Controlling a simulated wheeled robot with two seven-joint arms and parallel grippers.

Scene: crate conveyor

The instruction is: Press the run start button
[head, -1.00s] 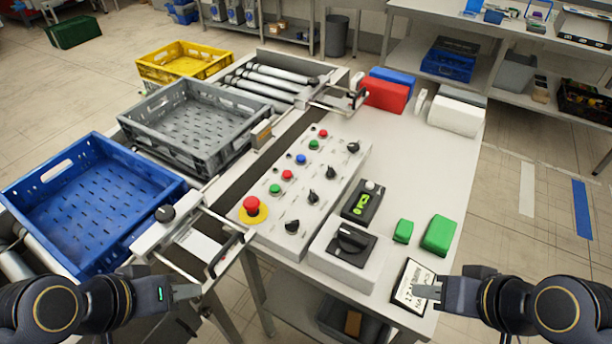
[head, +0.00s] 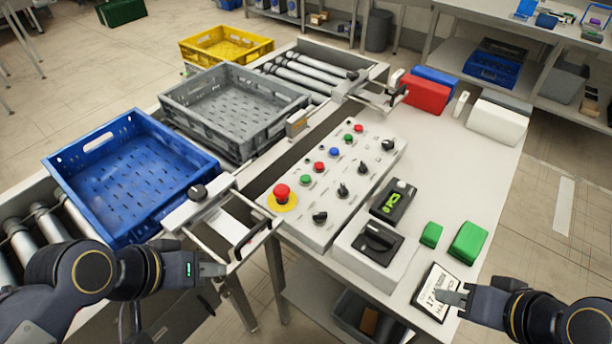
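A sloped white control panel (head: 290,213) stands on the table in the middle. It carries two green buttons, one nearer (head: 306,180) and one farther (head: 348,138), with red buttons (head: 319,167) beside them and a blue button (head: 334,152) between. The labels are too small to read, so I cannot tell which is run start. A red mushroom button (head: 282,192) on a yellow base is at the near left corner. My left gripper (head: 212,270) is left of and nearer than the panel, touching no button. My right gripper (head: 452,298) is over the printed card. Finger gaps are unclear.
Left of the panel, a blue crate (head: 65,160) and a grey crate (head: 180,112) sit on the roller conveyor. A switch box (head: 350,255), black device (head: 375,207), green blocks (head: 468,243) and a printed card (head: 427,307) lie right of the panel. The table's middle right is clear.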

